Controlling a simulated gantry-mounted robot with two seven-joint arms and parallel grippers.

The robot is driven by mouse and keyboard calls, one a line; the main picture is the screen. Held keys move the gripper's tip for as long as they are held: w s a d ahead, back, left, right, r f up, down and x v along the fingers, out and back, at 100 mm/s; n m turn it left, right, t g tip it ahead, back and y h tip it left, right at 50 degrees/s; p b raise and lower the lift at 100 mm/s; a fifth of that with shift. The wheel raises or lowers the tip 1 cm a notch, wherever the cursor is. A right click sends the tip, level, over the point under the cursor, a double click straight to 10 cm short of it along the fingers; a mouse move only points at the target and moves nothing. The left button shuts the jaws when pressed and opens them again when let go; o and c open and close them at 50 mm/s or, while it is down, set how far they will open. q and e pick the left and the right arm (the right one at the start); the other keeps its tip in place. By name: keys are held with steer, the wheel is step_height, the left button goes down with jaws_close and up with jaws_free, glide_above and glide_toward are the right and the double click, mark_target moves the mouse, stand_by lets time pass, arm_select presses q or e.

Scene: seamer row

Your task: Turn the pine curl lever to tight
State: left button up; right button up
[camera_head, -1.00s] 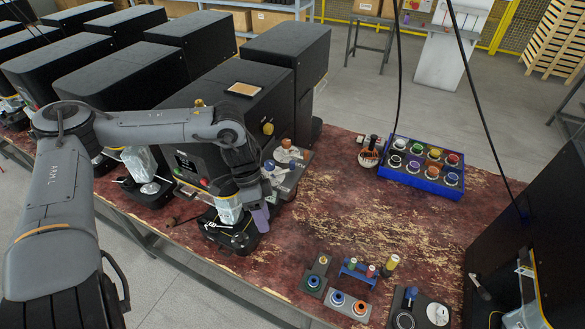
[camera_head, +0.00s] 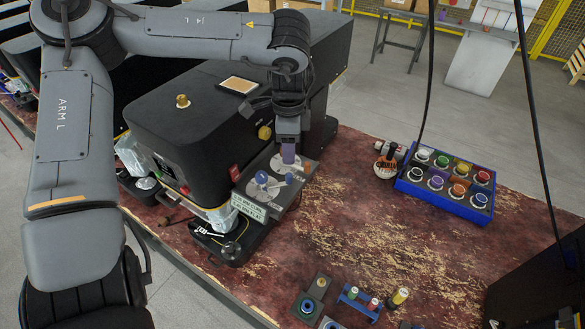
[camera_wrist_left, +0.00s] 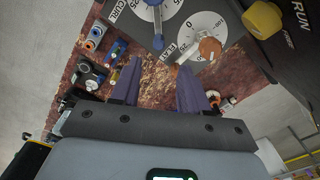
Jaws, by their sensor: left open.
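The black machine (camera_head: 220,105) carries a grey control plate on its near right side. On it is a white curl dial with a blue-knobbed lever (camera_head: 262,178); the wrist view shows this dial (camera_wrist_left: 148,8) at the top, marked CURL. The second dial, marked FLAT, has a brown-knobbed lever (camera_wrist_left: 208,48). My left gripper (camera_head: 288,160), with purple fingers, points down over the plate. It is open and empty, and in the wrist view its fingertips (camera_wrist_left: 156,66) are apart, below the dials.
A sign (camera_head: 248,207) with curl and flat lettering stands at the plate's front edge. A yellow knob (camera_wrist_left: 262,20) is on the machine beside the dials. A blue tray (camera_head: 440,205) of coloured spools stands right. Small fixtures (camera_head: 358,300) stand at the front. The table between is clear.

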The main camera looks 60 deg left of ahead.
mark_target(289, 174)
arm_select(q)
step_height(289, 174, down, 9)
steer(key=shift+s+f+p, duration=0.1)
steer(key=shift+p, duration=0.3)
jaws_close()
stand_by(0.4)
